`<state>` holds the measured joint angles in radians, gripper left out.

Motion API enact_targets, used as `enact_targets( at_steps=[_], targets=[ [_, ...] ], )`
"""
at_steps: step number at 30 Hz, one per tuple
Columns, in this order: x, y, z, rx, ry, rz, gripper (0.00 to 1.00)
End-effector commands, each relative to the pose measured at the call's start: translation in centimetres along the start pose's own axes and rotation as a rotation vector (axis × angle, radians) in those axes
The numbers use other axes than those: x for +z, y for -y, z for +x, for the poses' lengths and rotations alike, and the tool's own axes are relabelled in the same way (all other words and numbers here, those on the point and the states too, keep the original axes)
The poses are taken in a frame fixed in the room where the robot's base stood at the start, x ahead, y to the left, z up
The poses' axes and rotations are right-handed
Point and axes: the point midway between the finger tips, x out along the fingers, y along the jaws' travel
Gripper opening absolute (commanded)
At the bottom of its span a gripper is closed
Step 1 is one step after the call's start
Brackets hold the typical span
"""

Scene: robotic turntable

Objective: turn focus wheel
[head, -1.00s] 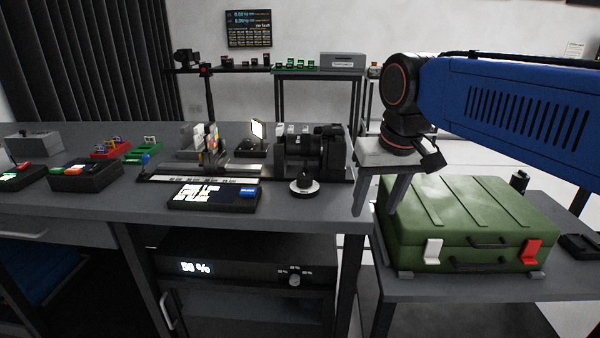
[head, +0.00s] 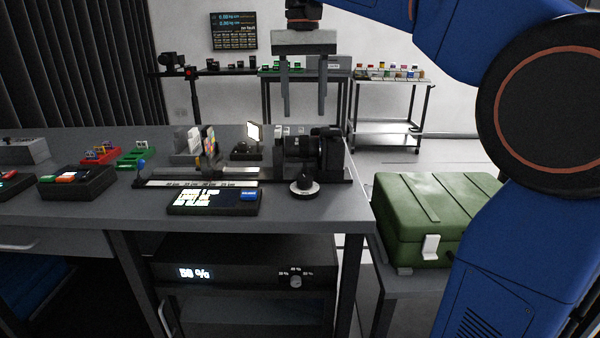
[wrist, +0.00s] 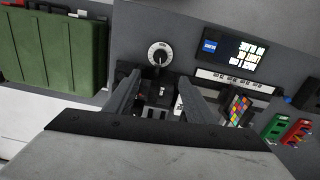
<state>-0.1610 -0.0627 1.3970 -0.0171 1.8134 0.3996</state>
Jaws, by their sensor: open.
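The focus wheel (head: 304,186) is a black knob on a pale round dial at the bench's front right. It stands in front of the black camera (head: 312,150). In the wrist view the wheel (wrist: 159,54) shows upper centre, beyond the fingertips. My gripper (head: 305,112) hangs above and behind the camera in the head view, fingers down and apart, with nothing between them. In the wrist view the open fingers (wrist: 160,82) frame part of the camera. The gripper is clear of the wheel. The display panel (head: 213,200) with a blue key lies left of the wheel.
A green case (head: 430,205) stands on the right. Red (head: 100,153) and green (head: 137,156) trays sit on the left. The bench front right is free around the wheel.

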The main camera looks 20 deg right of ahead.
Motion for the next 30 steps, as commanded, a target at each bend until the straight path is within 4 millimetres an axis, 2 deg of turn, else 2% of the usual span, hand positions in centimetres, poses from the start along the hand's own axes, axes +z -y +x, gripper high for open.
enact_targets(
  at_steps=[4,8,24,30],
  targets=[
    [0.0,0.0,0.8,0.002,0.003,0.001,0.50],
    [0.1,0.0,2.5,0.002,0.003,0.001,0.50],
    [0.1,0.0,12.1,0.001,0.003,0.001,0.50],
    [0.0,0.0,15.2,0.001,0.002,0.001,0.50]
  ],
)
